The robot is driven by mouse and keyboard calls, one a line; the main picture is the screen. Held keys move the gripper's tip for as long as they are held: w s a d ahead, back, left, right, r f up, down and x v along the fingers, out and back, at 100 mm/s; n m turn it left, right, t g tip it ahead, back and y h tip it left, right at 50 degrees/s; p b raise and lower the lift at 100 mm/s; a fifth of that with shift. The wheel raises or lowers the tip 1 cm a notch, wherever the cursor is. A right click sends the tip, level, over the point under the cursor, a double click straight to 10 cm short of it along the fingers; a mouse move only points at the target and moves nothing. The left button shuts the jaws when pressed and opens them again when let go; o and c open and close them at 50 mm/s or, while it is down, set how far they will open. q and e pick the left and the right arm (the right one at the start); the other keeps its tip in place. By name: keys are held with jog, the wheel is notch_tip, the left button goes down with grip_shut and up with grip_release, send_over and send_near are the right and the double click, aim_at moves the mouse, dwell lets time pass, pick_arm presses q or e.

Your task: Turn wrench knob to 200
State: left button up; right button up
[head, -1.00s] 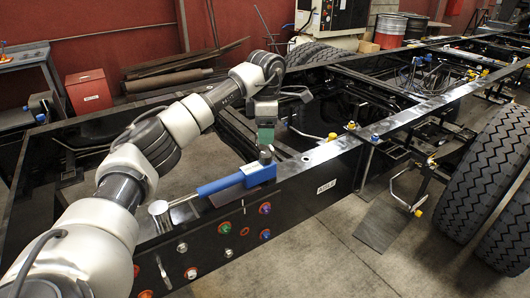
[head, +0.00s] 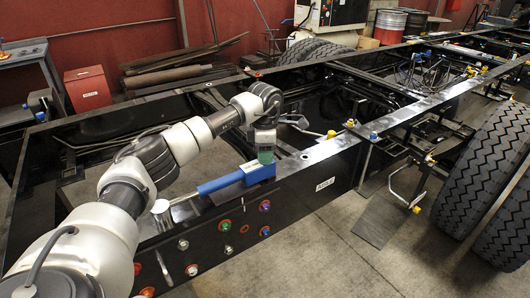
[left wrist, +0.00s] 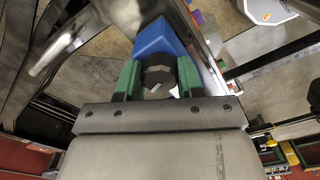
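The blue wrench (head: 222,184) lies on the black chassis rail, its silver round end (head: 161,208) to the left. Its blue end (left wrist: 156,42) shows in the left wrist view with the dark knob (left wrist: 159,75) on it. My left gripper (head: 264,159) points down at the right end of the wrench and hides the knob in the head view. In the left wrist view its green fingers stand on both sides of the knob, very close to it. Whether they press on it I cannot tell. The knob's reading is not legible. My right gripper is not in view.
The chassis rail (head: 330,152) runs from front left to back right, with coloured fittings on its side. Large tyres (head: 482,177) stand at the right. A red bin (head: 88,89) stands at the back left. The floor at front right is mostly clear.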

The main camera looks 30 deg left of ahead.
pick_arm(q)
jog(key=c, duration=0.4)
jog(key=n+p, duration=0.1)
jog(key=n, duration=0.2)
jog(key=shift+r+n, duration=0.1)
jog(key=shift+n, duration=0.2)
jog(key=shift+n+p, duration=0.35)
jog(key=shift+n, duration=1.65)
jog(key=o, duration=0.9)
jog(key=shift+o, duration=0.2)
